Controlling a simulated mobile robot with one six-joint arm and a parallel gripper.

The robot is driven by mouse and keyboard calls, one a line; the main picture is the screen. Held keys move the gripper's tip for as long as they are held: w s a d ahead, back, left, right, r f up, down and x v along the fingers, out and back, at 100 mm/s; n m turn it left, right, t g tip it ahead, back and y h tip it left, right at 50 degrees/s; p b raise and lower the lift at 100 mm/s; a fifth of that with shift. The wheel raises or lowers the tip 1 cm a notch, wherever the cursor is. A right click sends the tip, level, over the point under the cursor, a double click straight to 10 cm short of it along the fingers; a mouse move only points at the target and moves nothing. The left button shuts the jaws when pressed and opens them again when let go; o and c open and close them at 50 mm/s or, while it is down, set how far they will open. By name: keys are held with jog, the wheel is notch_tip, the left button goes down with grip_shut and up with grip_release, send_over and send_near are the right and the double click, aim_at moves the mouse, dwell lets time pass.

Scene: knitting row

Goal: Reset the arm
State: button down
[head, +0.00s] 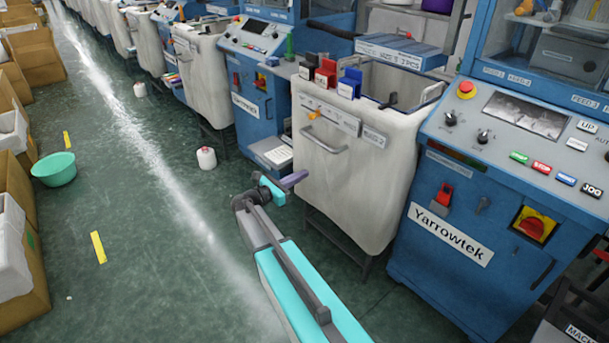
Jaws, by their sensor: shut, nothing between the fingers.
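My arm reaches up from the bottom of the head view over the aisle, with a grey and turquoise link. My gripper (294,180) is at its far end, small in the picture, shut and empty. It points right, in front of the white fabric bin (352,195) with a grey handle. I cannot tell from this view whether it is close to the bin's cloth or well in front of it.
Blue Yarrowtek machines (440,265) and white bins line the right side. Cardboard boxes (30,240) line the left. A green basin (54,169), a white cone (206,158) and yellow floor tape (98,247) lie on the green floor.

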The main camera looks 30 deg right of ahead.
dwell(0.4)
jog(key=s+a+f+m+g+y+p, duration=0.2)
jog(key=s+a+f+g+y+p, duration=0.3)
jog(key=s+f, duration=0.9)
jog(key=s+a+f+m+y+p, duration=0.1)
jog(key=s+a+f+m+y, duration=0.15)
jog(key=s+a+f, duration=0.8)
jog(key=s+a+f+m+g+y, duration=0.1)
jog(key=s+a+f+m+y, duration=0.2)
jog(key=s, duration=0.8)
jog(key=s+a+f+m+g+y, duration=0.2)
jog(key=s+a+m+y, duration=0.5)
jog(key=s+a+m, duration=0.4)
jog(key=shift+s+a+f+m+p, duration=0.25)
jog(key=shift+a+f+m+p, duration=0.1)
jog(key=shift+a+f+m, duration=0.35)
